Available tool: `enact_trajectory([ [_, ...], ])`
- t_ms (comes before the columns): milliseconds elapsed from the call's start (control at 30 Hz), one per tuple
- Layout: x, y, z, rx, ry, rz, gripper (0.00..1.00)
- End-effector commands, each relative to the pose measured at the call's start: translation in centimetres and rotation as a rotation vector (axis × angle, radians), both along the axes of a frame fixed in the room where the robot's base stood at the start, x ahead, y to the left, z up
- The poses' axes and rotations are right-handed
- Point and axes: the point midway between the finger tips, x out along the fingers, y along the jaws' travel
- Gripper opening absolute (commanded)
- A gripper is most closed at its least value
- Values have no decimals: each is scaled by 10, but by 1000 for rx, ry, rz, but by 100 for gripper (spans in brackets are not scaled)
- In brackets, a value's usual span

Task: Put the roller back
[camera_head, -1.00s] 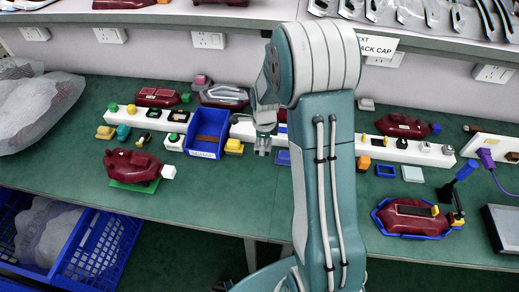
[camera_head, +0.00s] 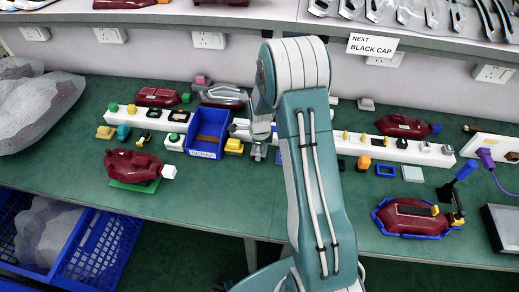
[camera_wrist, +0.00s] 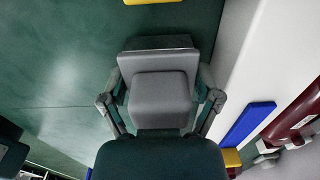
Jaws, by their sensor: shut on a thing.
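My gripper (camera_wrist: 160,103) is shut on a grey block-like thing (camera_wrist: 160,88) with a paler square face, which fills the space between the fingers in the wrist view. I cannot tell from its shape whether it is the roller. In the head view my gripper (camera_head: 259,148) is low over the green bench, just right of the yellow blocks and the blue labelled bin (camera_head: 206,146). The grey thing is small and partly hidden there.
A long white rail (camera_head: 400,150) with small coloured parts runs along the back. A maroon lamp (camera_head: 130,166) sits on a green pad at left. Blue crates (camera_head: 100,247) stand below the bench. The front middle of the green bench (camera_head: 220,200) is clear.

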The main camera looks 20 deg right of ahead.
Motion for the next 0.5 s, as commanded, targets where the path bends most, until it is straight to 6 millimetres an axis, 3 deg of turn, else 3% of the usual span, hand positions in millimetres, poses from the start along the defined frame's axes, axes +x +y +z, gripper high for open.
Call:
enact_trajectory([
  [400, -3, 1, -14, 2, 11, 0, 25],
  [433, -3, 1, -14, 3, 11, 0, 95],
  [500, -4, 1, -14, 3, 13, 0, 100],
])
